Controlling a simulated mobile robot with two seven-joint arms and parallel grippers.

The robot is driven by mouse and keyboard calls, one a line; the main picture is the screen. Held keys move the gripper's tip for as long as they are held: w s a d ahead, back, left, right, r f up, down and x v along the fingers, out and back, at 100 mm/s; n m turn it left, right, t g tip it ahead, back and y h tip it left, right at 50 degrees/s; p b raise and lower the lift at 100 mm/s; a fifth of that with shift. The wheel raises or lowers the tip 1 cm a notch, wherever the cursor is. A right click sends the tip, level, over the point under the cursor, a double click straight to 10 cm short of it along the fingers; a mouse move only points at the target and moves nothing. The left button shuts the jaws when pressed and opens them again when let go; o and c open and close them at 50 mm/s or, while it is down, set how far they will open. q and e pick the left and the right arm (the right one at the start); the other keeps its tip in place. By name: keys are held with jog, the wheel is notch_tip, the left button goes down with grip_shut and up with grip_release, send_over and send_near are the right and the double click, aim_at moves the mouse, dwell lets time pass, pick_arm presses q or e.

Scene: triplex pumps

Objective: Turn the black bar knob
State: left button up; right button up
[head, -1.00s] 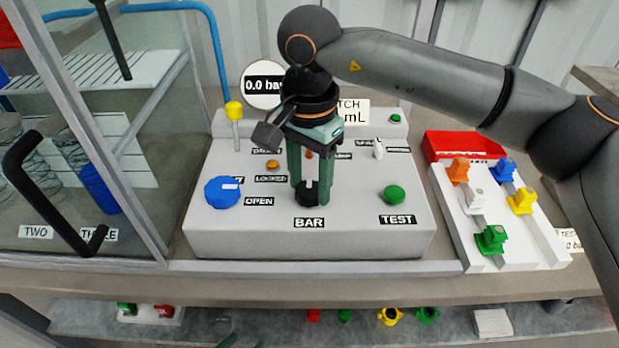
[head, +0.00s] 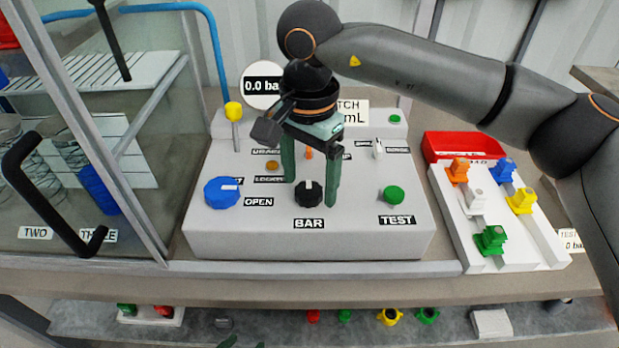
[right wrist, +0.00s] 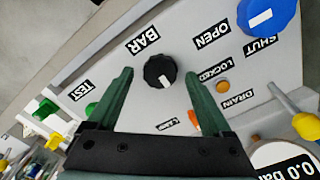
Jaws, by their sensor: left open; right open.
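The black bar knob (head: 304,198) sits on the sloped grey panel (head: 210,236) above the BAR label. Its white mark points away from that label, toward the back of the panel. It also shows in the right wrist view (right wrist: 159,73). My right gripper (head: 310,192) is open, with one green finger on each side of the knob and a gap to both. It also shows open in the right wrist view (right wrist: 158,76). Only the green tips of my left gripper (head: 241,342) show at the bottom edge of the head view.
A blue knob (head: 221,192) is left of the bar knob, and a green TEST button (head: 393,195) is right. A yellow-tipped lever (head: 234,112) stands at the back left. A rack of coloured fittings (head: 476,215) is at right; a glass cabinet (head: 80,150) is at left.

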aim_at(310, 189)
notch_tip(310, 189, up, 12)
jog(key=p, duration=0.1)
dwell(0.5)
